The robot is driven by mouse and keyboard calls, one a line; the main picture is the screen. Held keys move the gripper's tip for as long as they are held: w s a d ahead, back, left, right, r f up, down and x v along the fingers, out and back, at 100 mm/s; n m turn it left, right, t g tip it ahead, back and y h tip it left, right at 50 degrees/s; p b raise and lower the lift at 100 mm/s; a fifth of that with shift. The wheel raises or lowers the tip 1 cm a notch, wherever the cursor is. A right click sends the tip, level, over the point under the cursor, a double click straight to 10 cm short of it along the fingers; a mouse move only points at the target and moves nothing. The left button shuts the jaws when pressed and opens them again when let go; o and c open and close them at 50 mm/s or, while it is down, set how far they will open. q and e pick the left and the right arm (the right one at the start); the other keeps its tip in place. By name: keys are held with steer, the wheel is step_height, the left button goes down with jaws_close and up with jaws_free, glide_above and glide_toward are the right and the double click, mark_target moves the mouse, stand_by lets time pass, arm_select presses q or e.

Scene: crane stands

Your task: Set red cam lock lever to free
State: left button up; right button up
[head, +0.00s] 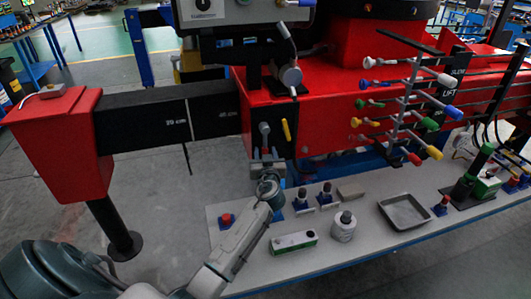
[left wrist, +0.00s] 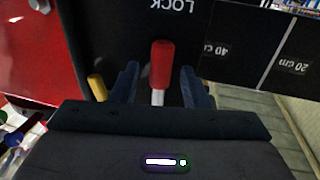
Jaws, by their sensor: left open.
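The red cam lock lever (left wrist: 162,64) shows in the left wrist view as a red grip on a pale metal shaft. It stands in front of a black panel with an upside-down LOCK label (left wrist: 173,5). My left gripper (left wrist: 160,88) is open, with one dark finger on each side of the lever and a visible gap to each. The lever's base is hidden behind the gripper body. In the head view my left gripper (head: 266,160) is at the black panel under the red beam. The red grip cannot be made out there. My right gripper is not in view.
A yellow lever (head: 286,130) is close beside the gripper; it also shows in the left wrist view (left wrist: 97,87). A black beam (head: 165,120) with cm marks runs left to a red post.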

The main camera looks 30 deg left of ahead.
arm_select(q)
steer(key=c, duration=0.9)
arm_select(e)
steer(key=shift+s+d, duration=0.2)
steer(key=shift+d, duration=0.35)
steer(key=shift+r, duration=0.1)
